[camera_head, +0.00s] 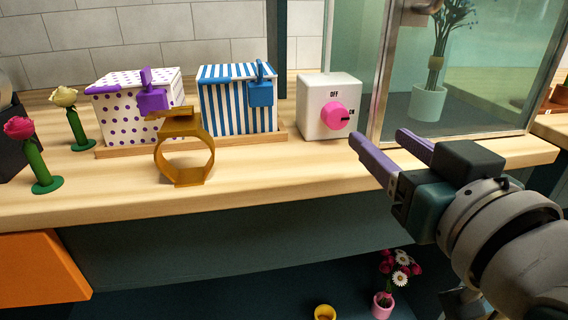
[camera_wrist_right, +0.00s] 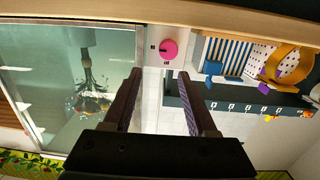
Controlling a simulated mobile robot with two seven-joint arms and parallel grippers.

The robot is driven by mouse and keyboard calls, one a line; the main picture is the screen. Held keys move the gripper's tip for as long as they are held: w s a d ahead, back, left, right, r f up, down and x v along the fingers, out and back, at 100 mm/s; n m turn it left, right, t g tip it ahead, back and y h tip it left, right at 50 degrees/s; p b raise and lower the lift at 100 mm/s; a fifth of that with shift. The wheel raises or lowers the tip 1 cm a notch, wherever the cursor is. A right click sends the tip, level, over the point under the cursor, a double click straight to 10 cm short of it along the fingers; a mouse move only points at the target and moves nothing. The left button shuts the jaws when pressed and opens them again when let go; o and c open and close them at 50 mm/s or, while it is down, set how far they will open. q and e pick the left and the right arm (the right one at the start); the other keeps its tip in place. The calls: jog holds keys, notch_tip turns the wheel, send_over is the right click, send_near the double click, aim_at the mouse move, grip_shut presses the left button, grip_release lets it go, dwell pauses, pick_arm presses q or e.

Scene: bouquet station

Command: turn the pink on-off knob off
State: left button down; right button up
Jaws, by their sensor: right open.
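The pink on-off knob (camera_head: 335,116) sits on the front of a white box (camera_head: 312,125) marked OFF above and ON to the right. Its dark pointer mark points right, toward ON. The knob also shows in the right wrist view (camera_wrist_right: 168,49), beyond the fingertips. My right gripper (camera_head: 388,146) is open and empty, in front of and to the lower right of the knob, apart from it. In the right wrist view its two fingers (camera_wrist_right: 160,88) are spread. My left gripper is not in view.
A glass cabinet (camera_head: 376,75) with a potted plant stands right of the box. Left are a blue-striped box (camera_head: 238,112), a purple-dotted box (camera_head: 118,118), a golden ring-shaped item (camera_head: 184,178) and two flowers on green stands. The counter front (camera_head: 290,180) is clear.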

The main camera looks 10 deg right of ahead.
aim_at(338, 116)
pick_arm(q)
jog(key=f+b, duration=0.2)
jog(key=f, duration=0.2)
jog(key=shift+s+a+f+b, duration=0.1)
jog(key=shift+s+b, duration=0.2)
jog(key=shift+b, duration=0.1)
pick_arm(e)
jog(key=shift+t+y, duration=0.3)
jog(key=shift+t, duration=0.1)
jog(key=w, duration=0.3)
jog(key=w+a, duration=0.1)
jog(key=w, duration=0.2)
jog(key=w+f, duration=0.1)
jog(key=w, duration=0.3)
jog(key=shift+a, duration=0.35)
jog(key=shift+c, duration=0.3)
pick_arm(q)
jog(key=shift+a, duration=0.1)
pick_arm(e)
grip_shut()
